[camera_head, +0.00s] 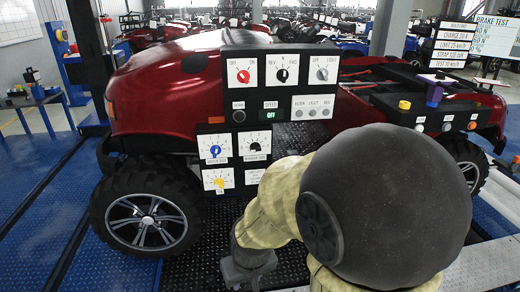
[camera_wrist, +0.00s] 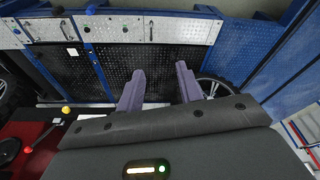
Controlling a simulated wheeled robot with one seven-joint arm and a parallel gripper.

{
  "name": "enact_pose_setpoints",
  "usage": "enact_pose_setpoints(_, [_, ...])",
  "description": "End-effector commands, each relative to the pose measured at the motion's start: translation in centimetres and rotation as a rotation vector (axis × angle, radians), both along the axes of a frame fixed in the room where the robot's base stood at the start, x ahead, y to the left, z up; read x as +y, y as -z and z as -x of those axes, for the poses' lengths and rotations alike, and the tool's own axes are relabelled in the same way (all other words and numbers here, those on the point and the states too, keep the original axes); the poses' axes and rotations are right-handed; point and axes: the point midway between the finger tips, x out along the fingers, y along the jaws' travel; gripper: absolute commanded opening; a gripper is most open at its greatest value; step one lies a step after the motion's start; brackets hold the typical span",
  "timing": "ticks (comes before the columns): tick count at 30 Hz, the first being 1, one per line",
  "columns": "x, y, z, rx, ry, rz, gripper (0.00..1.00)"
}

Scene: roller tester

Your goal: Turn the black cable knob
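Two black knobs show in the head view. One black knob (camera_head: 254,146) is on a white dial plate in the lower panel group, right of a blue knob (camera_head: 215,151); its label is too small to read. The other black knob (camera_head: 282,75) is on the upper panel, on a plate marked REV and FWD. My gripper shows in the wrist view (camera_wrist: 160,68) with its two purple fingers wide apart and nothing between them. In the head view my arm reaches down in front, below the panels; the fingers cannot be made out there. No dial knob shows in the wrist view.
A red knob (camera_head: 243,76), a grey knob (camera_head: 322,74) and a yellow knob (camera_head: 219,183) sit close by. A red vehicle (camera_head: 165,85) stands behind the panels. A button box (camera_head: 434,120) is at the right. My arm covers the lower right of the head view.

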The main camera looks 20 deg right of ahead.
Motion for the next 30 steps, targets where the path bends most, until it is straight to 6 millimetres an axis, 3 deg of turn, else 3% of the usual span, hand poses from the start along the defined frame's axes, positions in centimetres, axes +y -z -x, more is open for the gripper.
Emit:
enact_pose_setpoints(5, [0.0,0.0,0.0,0.0,0.0,0.0,0.36])
enact_pose_setpoints(9, [-0.2,0.3,-0.4,-0.007,-0.01,0.004,0.62])
enact_pose_setpoints(14, [-2.3,2.1,-3.2,-0.055,-0.078,0.051,0.64])
enact_pose_setpoints(19, [-6.8,5.6,-8.9,-0.153,-0.269,0.225,0.64])
enact_pose_setpoints(24, [-13.3,8.2,-14.2,-0.212,-0.515,0.527,0.64])
enact_pose_setpoints(30, [-20.2,8.5,-19.6,-0.184,-0.867,0.985,0.64])
